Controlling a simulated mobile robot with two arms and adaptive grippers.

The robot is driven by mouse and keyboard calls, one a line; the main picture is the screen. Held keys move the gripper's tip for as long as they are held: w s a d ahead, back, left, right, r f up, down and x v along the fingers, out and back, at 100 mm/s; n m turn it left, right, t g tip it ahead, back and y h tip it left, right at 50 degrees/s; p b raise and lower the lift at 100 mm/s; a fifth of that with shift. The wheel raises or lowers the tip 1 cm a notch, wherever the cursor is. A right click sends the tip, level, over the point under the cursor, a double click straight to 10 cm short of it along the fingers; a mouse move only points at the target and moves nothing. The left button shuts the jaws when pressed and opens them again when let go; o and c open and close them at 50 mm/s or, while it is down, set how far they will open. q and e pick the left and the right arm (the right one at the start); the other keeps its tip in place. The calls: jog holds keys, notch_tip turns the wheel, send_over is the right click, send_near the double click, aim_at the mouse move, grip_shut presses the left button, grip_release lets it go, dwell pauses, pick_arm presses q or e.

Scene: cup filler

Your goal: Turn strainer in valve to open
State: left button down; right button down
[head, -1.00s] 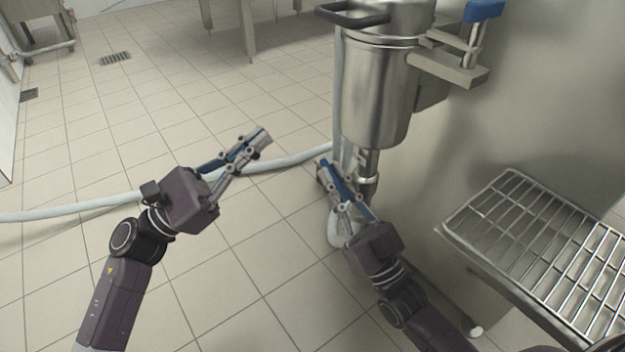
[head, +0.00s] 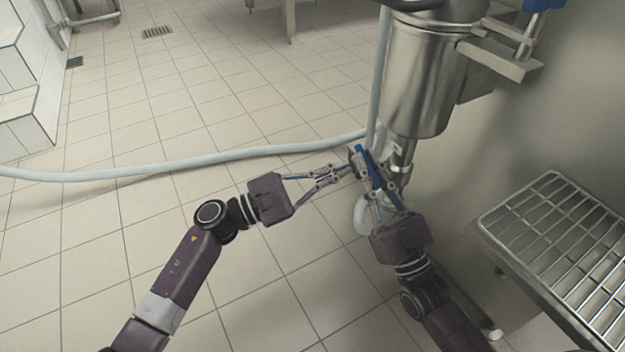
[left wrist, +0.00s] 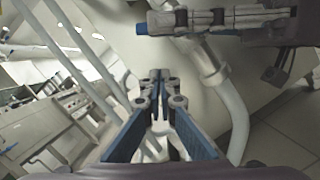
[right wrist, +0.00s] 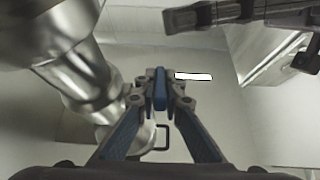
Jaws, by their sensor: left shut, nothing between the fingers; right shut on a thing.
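The steel strainer (head: 425,85) stands upright at the upper right of the head view, with a pipe (head: 402,158) below it. My right gripper (head: 362,154) is beside this pipe, shut on a narrow blue piece, likely the valve handle (right wrist: 160,90), which shows between its fingertips in the right wrist view. The fingers hide most of the valve. My left gripper (head: 346,171) is shut and empty, its tips pointing right, close to the right gripper's fingers. In the left wrist view its closed tips (left wrist: 160,76) are below the right gripper; I cannot tell whether they touch.
A steel wire rack (head: 565,245) is at the right. A pale hose (head: 190,163) runs across the tiled floor and up behind the grippers. A blue-handled clamp (head: 540,5) sits beside the strainer top. The floor at left is open.

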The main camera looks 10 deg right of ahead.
pick_arm(q)
jog(key=shift+s+d+r, duration=0.25)
jog(key=shift+s+r, duration=0.3)
jog(key=shift+r, duration=0.3)
jog(key=shift+s+d+r, duration=0.2)
jog(key=shift+s+r, duration=0.35)
jog(key=shift+r, duration=0.25)
